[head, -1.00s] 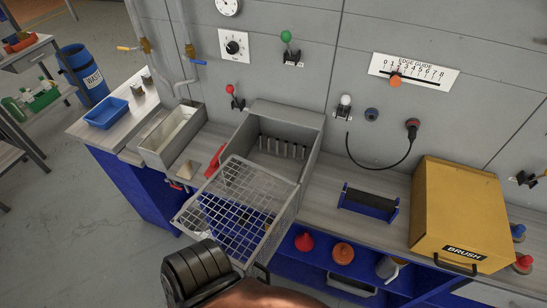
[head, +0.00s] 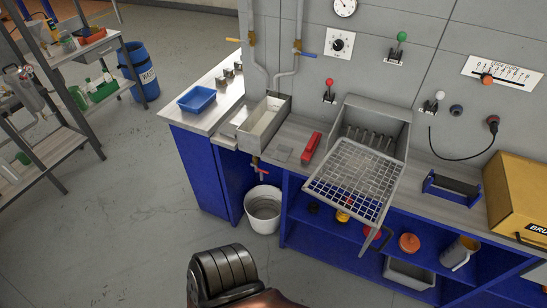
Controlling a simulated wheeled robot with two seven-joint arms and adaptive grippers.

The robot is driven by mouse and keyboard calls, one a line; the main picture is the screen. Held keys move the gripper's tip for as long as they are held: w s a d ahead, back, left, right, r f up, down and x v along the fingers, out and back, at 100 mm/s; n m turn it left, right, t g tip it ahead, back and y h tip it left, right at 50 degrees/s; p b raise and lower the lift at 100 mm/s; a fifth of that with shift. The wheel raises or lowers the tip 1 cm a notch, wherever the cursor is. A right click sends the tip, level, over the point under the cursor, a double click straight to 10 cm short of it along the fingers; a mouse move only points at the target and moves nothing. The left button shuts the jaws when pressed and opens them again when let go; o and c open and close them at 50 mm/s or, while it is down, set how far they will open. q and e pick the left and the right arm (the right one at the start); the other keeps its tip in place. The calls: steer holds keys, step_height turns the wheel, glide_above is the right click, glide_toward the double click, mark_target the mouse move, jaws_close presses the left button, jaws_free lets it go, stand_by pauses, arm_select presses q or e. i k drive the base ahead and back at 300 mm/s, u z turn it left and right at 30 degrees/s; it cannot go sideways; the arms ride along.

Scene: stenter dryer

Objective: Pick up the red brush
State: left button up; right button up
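A long red object (head: 310,147), which looks like the red brush, lies on the grey counter between the metal trough and the wire-mesh basket. Its bristles cannot be made out. The yellow box (head: 518,195) at the right edge bears a label that is cut off by the picture edge. A dark ribbed part of my arm shows at the bottom middle, well apart from the red object. No gripper fingers of either hand are in view.
The mesh rack (head: 352,180) juts forward from a grey metal box, right of the red object. The trough (head: 263,125) stands to its left, with a blue tray (head: 197,99) beyond. A white bucket (head: 263,208) stands on the floor below. Open floor lies at left.

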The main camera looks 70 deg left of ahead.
mark_target(307, 155)
steer(key=k, duration=0.5)
steer(key=u, duration=0.7)
